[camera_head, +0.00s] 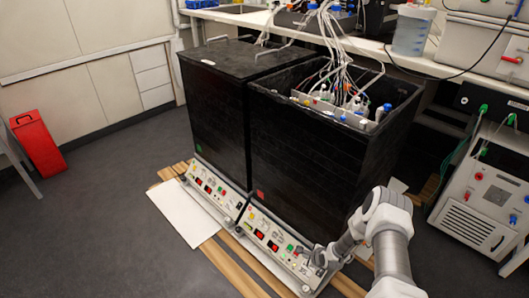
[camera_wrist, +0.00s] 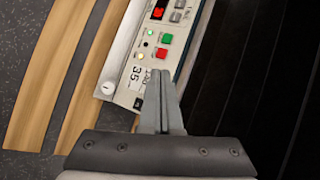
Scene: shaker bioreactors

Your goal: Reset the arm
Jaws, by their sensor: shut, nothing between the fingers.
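My gripper (camera_wrist: 160,76) is shut and empty in the wrist view. Its fingertips are over the lower end of a control panel (camera_wrist: 143,80), close to a green button (camera_wrist: 161,53) and a red button (camera_wrist: 167,38); I cannot tell whether they touch it. In the head view, my gripper (camera_head: 312,254) is low at the front right corner of the right black shaker box (camera_head: 300,150), beside its panel (camera_head: 262,232). My arm bends down from the right toward it.
A closed black box (camera_head: 215,110) stands to the left. The right box is open, with bottles and tubes inside. Wooden slats (camera_head: 235,265) and a white board (camera_head: 183,213) lie in front. A grey instrument (camera_head: 480,195) stands at right. Open floor (camera_head: 110,240) lies left.

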